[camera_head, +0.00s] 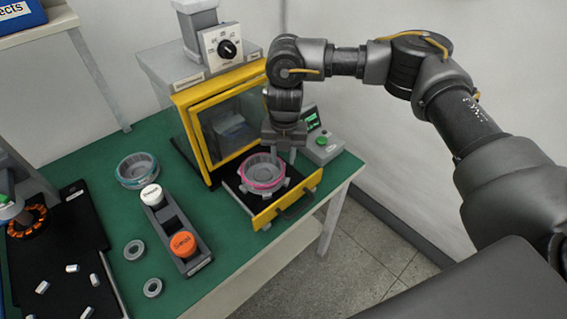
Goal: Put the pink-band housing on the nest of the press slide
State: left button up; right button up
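The pink-band housing (262,183) is a grey ring-shaped part with a pink band. It sits upright on the pulled-out press slide (262,217), which has a yellow front and a handle. The nest under it is mostly hidden by the housing. My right gripper (281,154) points down over the back right rim of the housing. Its fingers are at or very near the rim, and I cannot tell whether they grip it or are apart from it. My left gripper is not in view.
The yellow-framed press (221,125) stands behind the slide. A control box (322,147) with a green screen is to its right. A teal-band housing (137,170), a grey tray (178,230) with white and orange caps, and two grey rings (134,249) lie left on the green table.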

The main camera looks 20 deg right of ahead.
notch_tip(320, 180, up, 8)
jog(key=shift+b, duration=0.35)
jog(key=shift+d+r, duration=0.1)
